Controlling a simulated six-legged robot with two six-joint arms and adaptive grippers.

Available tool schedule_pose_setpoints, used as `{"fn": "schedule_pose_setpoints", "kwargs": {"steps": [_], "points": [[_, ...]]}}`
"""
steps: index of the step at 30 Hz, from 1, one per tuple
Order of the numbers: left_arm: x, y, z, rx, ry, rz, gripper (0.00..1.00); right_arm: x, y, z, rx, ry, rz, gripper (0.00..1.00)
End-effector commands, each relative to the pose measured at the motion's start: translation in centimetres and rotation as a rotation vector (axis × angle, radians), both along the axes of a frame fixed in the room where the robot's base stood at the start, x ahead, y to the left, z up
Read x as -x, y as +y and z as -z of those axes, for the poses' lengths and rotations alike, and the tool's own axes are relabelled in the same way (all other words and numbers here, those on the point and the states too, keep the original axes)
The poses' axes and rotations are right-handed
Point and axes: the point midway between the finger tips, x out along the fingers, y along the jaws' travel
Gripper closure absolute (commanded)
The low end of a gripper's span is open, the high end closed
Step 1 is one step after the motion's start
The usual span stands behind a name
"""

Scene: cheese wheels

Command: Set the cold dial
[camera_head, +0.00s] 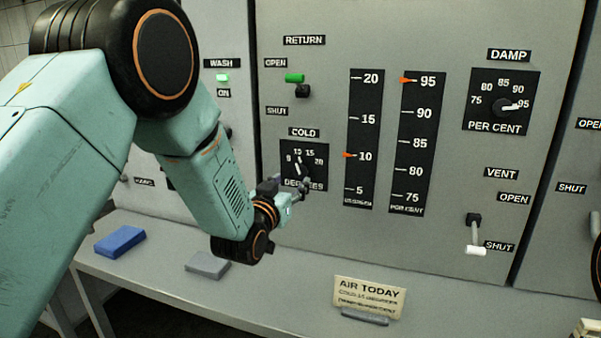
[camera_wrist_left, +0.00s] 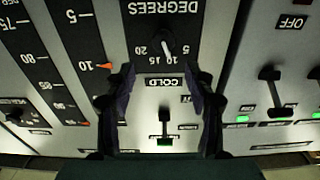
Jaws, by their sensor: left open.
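The cold dial (camera_head: 293,165) is a black square plate on the grey panel, marked COLD above and DEGREES below. Its knob has a white pointer line, which seems to point near 10; the arm partly covers the plate in the head view. In the left wrist view the dial knob (camera_wrist_left: 167,42) shows upside down, just beyond the fingertips. My left gripper (camera_head: 290,190) is open in front of the dial's lower part. In the wrist view its two dark fingers (camera_wrist_left: 160,72) stand apart with nothing between them. My right gripper is not in view.
The degrees scale (camera_head: 365,135) has an orange marker at 10; the per cent scale (camera_head: 420,150) has one near 95. The damp dial (camera_head: 502,101), return lever (camera_head: 301,90) and vent lever (camera_head: 475,235) are nearby. An AIR TODAY card (camera_head: 368,297) stands on the ledge; its small print is blurred.

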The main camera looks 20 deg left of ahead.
Motion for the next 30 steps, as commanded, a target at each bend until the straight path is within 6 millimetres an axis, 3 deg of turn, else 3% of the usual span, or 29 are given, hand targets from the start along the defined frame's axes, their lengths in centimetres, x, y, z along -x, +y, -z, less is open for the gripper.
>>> {"fn": "schedule_pose_setpoints", "kwargs": {"steps": [15, 28, 30], "points": [[-6.1, -0.2, 0.0, 0.000, 0.001, -0.001, 0.46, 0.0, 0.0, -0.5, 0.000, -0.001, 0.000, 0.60], [-7.1, -0.3, 0.0, 0.001, 0.002, -0.001, 0.46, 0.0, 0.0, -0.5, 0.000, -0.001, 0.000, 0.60], [-7.1, -0.3, 0.0, 0.000, 0.002, -0.001, 0.50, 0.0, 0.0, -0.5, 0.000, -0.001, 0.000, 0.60]]}}
